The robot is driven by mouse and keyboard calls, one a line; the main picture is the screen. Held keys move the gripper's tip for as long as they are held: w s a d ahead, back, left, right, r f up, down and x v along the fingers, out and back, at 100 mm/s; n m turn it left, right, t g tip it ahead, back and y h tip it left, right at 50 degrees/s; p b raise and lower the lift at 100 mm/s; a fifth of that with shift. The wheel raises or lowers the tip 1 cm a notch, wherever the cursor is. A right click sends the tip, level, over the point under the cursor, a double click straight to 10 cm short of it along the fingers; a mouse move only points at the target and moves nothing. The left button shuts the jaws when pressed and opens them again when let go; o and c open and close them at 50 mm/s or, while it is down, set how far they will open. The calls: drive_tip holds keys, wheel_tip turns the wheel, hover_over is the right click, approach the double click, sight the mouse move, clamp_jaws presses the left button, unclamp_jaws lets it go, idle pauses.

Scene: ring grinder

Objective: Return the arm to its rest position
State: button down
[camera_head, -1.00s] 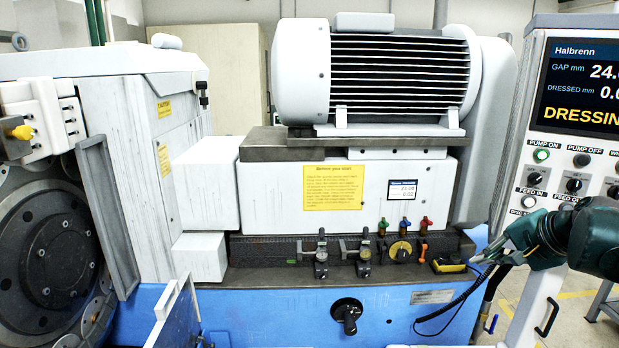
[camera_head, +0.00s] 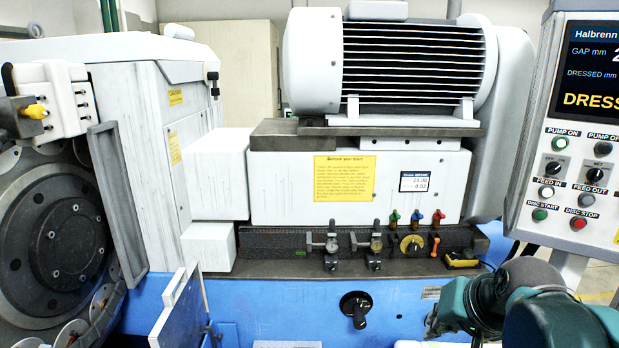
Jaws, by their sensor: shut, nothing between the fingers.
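My teal and dark grey arm is folded low at the bottom right, in front of the grinder's blue base (camera_head: 290,297) and below the control panel (camera_head: 590,130). The fingers of my gripper do not show; my arm's end turns away or drops below the picture edge. I see nothing held by the visible part of my arm. The arm stands apart from the panel's buttons in the picture.
The grinding disc (camera_head: 58,245) and the open blue-edged door (camera_head: 178,310) are at the left. The motor (camera_head: 390,62) sits above the white housing. Small valves and a yellow device (camera_head: 462,260) line the ledge. A black knob (camera_head: 356,305) sticks out of the base.

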drive_tip(key=s+a+f+n+b, duration=0.2)
drive_tip(key=s+a+f+n, duration=0.2)
drive_tip(key=s+a+f, duration=0.1)
drive_tip(key=shift+s+f+h, duration=0.4)
drive_tip(key=shift+s+f, duration=0.25)
drive_tip(key=shift+s, duration=0.55)
idle(4.3)
